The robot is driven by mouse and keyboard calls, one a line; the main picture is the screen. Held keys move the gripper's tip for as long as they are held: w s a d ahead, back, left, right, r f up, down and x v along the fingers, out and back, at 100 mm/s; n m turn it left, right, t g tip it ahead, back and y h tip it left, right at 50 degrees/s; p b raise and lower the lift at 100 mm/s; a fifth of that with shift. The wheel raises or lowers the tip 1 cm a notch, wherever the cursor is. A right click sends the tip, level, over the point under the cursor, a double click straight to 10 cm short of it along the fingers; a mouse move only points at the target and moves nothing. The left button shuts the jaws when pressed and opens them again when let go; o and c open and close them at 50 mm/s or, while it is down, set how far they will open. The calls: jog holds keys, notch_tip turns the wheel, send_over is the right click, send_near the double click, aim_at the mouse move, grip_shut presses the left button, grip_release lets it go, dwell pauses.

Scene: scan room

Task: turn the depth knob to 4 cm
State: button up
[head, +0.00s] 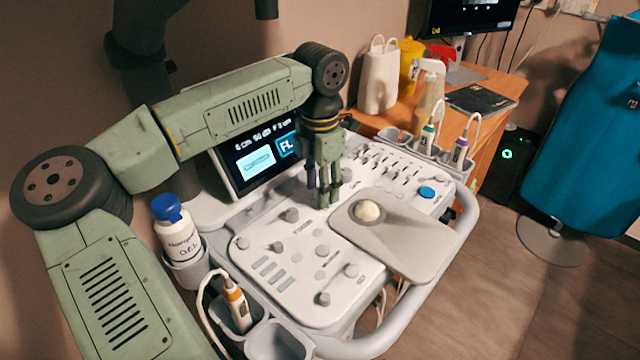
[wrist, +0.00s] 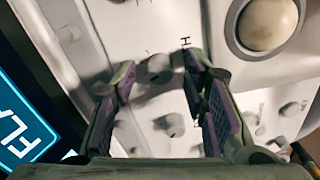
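My gripper (head: 325,200) is over the middle of the ultrasound console panel (head: 290,245), pointing down, between the screen and the trackball (head: 368,211). In the wrist view my gripper (wrist: 161,78) has its fingers apart, with clear space between them. A small grey knob (wrist: 158,68) shows between the fingertips; I cannot tell whether they touch it. A letter H beside it is readable, the rest of the label is not, so I cannot confirm it is the depth knob. A second knob (wrist: 172,124) sits nearer the palm. The screen (head: 262,155) shows a line that seems to begin "5 cm".
Several other knobs, such as one at the front (head: 322,298), stand on the panel. Sliders (head: 385,160) and a blue button (head: 427,192) lie to the right. A gel bottle (head: 176,232) and a probe (head: 237,305) are in holders at the left edge.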

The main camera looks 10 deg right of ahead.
grip_shut()
jog(key=shift+n+b, duration=0.3)
jog(key=shift+b, duration=0.1)
jog(key=n+b, duration=0.2)
jog(key=shift+f+n, duration=0.15)
jog(key=shift+n, duration=0.25)
jog(key=shift+n+b, duration=1.3)
jog(key=shift+n, duration=0.9)
jog(key=shift+o, duration=0.5)
grip_release()
jog(key=shift+r, duration=0.25)
